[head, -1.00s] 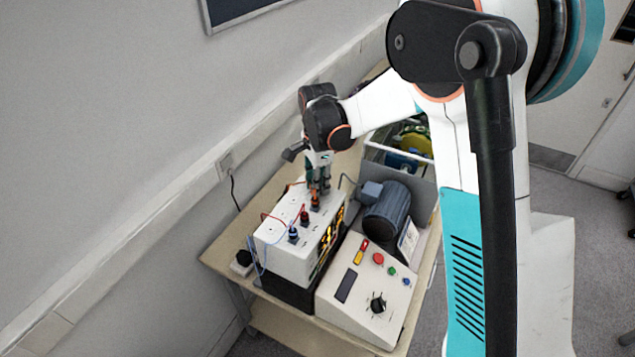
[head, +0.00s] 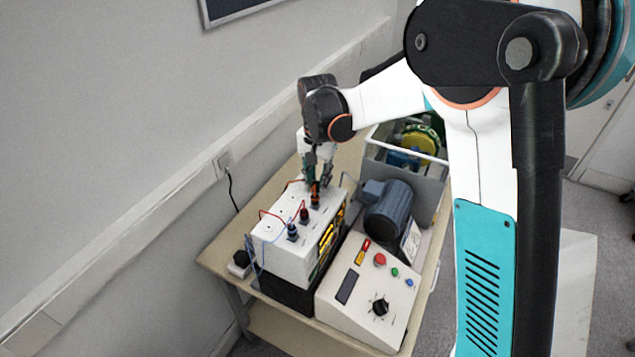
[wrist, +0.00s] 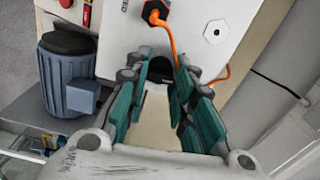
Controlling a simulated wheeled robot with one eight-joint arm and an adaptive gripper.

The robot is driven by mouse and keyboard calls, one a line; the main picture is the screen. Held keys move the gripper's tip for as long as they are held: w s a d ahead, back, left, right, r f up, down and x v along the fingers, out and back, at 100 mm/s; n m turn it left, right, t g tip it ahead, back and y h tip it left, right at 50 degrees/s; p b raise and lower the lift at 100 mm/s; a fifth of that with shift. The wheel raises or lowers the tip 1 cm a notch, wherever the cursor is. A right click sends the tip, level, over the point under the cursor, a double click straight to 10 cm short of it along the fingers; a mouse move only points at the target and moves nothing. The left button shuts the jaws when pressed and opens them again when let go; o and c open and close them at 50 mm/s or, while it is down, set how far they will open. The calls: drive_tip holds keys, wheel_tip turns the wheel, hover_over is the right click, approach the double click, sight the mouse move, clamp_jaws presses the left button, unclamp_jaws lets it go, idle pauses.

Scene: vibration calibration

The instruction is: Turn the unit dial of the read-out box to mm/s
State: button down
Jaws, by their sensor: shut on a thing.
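The read-out box (head: 279,256) is a white box on the table with plugs on its top and a lit orange display on one side. My gripper (head: 320,183) points down at the far end of its top. In the wrist view, my gripper (wrist: 161,62) has its teal-padded fingers on both sides of a dark knob (wrist: 160,71) near the box's edge. The jaws are shut on this knob, which looks like the unit dial. The fingers partly cover it, and its pointer and unit marks cannot be read.
An orange plug (wrist: 154,13) with its cable sits close beside the fingers. A blue-grey motor (head: 388,212) and a sloped control panel (head: 338,312) with buttons and a black knob stand beside the box. A wall runs behind the table.

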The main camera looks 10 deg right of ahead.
sight(318, 182)
drive_tip(key=n+b, duration=0.1)
drive_tip(key=n, duration=0.6)
drive_tip(key=shift+b, duration=0.3)
idle(0.4)
drive_tip(key=c, duration=1.3)
unclamp_jaws()
drive_tip(key=shift+c, duration=0.2)
drive_tip(key=shift+r, duration=0.1)
wheel_tip(318, 182, up, 12)
